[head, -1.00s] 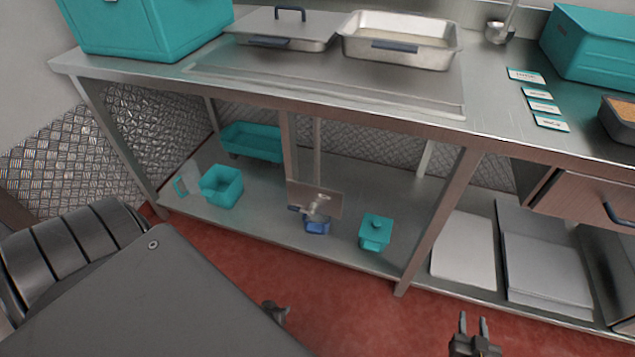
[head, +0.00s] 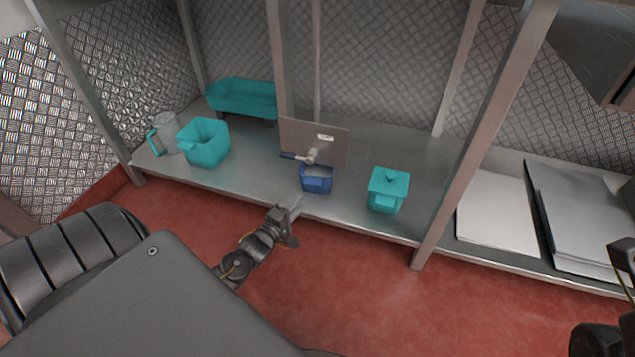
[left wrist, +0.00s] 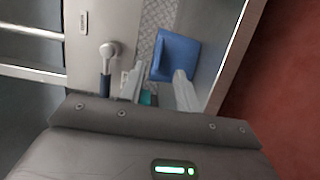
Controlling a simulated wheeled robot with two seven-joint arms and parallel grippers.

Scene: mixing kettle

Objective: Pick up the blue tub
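The blue tub (head: 317,184) stands on the low metal shelf (head: 260,178), near its front edge. In the left wrist view the tub (left wrist: 177,52) lies just beyond the fingertips, nearer the right finger. My left gripper's fingers (left wrist: 156,80) are apart with nothing held between them. Part of my right arm shows at the right edge of the head view, but its fingertips do not.
A teal lidded container (head: 388,192) stands right of the tub. A teal open bin (head: 204,145), a jug with a teal handle (head: 166,133) and a long teal tray (head: 243,98) stand left. A shelf post (head: 480,140) rises at the right. The red floor in front is clear.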

